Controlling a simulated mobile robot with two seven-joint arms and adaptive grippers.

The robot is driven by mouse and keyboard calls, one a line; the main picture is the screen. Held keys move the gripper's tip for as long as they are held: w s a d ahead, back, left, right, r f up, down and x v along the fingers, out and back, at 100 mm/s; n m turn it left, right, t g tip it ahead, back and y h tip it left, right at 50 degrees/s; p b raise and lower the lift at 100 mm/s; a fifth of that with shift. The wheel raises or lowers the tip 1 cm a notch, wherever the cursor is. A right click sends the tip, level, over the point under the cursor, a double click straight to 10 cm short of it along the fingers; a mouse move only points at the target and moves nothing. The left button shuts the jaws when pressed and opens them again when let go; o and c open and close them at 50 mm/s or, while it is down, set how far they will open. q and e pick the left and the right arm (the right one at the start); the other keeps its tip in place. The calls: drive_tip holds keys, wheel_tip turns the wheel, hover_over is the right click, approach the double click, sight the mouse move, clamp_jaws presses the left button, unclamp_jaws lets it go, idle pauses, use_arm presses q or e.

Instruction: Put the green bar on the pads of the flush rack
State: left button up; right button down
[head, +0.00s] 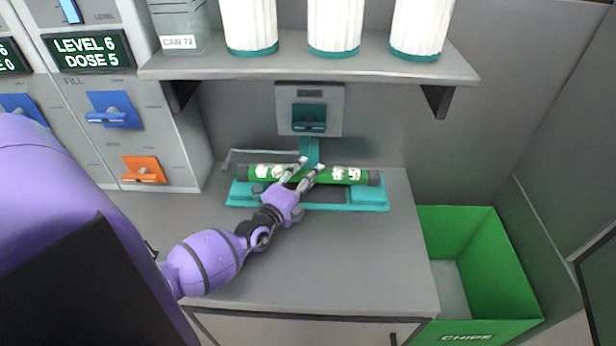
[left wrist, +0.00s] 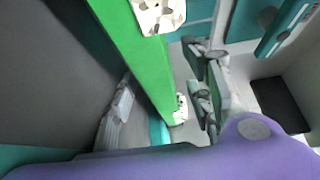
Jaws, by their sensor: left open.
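The green bar (head: 333,175) has dark ends and white patches with dark marks. In the head view it lies lengthwise across the teal flush rack (head: 375,201), at the rack's back side. My left gripper (head: 304,172) is open, with its fingers over the middle of the bar. In the left wrist view the bar (left wrist: 138,62) runs between the spread fingers (left wrist: 165,105). I cannot tell whether the fingers touch it. The pads under the bar are hidden. My right gripper is not in view.
A teal spout on a grey wall box (head: 310,97) hangs just behind the rack. A shelf (head: 300,66) with white canisters is above. A green chips bin (head: 470,225) stands right of the counter (head: 330,260). Dispensers with blue and orange levers (head: 144,170) are at left.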

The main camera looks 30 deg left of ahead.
use_arm(q)
drive_tip(key=shift+s+r, duration=0.1)
drive_tip(key=shift+r, duration=0.2)
drive_tip(key=s, duration=0.3)
drive_tip(key=s+b, duration=0.1)
drive_tip(key=s, duration=0.7)
drive_tip(key=shift+f, duration=0.3)
drive_tip(key=shift+s+r+b, duration=0.15)
drive_tip(key=shift+s+b, duration=0.2)
drive_tip(key=shift+s, duration=0.05)
